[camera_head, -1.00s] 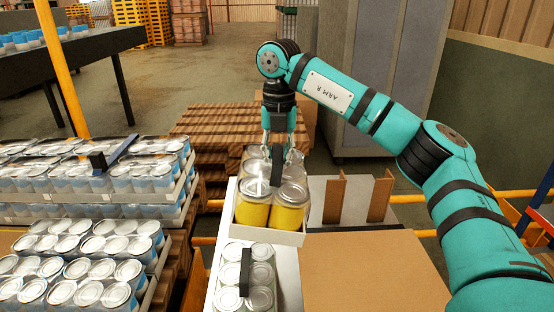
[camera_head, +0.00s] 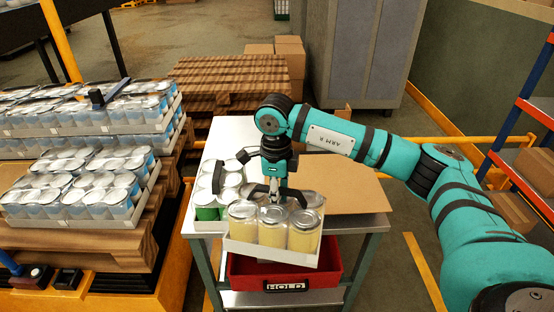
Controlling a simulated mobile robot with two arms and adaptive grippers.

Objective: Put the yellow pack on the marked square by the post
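The yellow pack (camera_head: 272,232) is a white tray of pale yellow cans with silver lids. It hangs slightly skewed at the near edge of the steel table (camera_head: 230,135), above a red bin. My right gripper (camera_head: 279,196) is over its middle, with its fingers closed around the pack's dark handle. The fingertips are partly hidden among the cans. A gap under the pack cannot be judged. My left gripper is not in view. A yellow post (camera_head: 60,40) stands at the upper left. I cannot make out a marked square.
A green-can pack (camera_head: 207,208) with a dark handle stands left of the yellow pack. Cardboard (camera_head: 345,190) covers the table's right part. The red bin (camera_head: 252,275) reads HOLD. Blue-and-white can trays (camera_head: 85,185) fill the left. A wooden pallet stack (camera_head: 228,80) stands behind.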

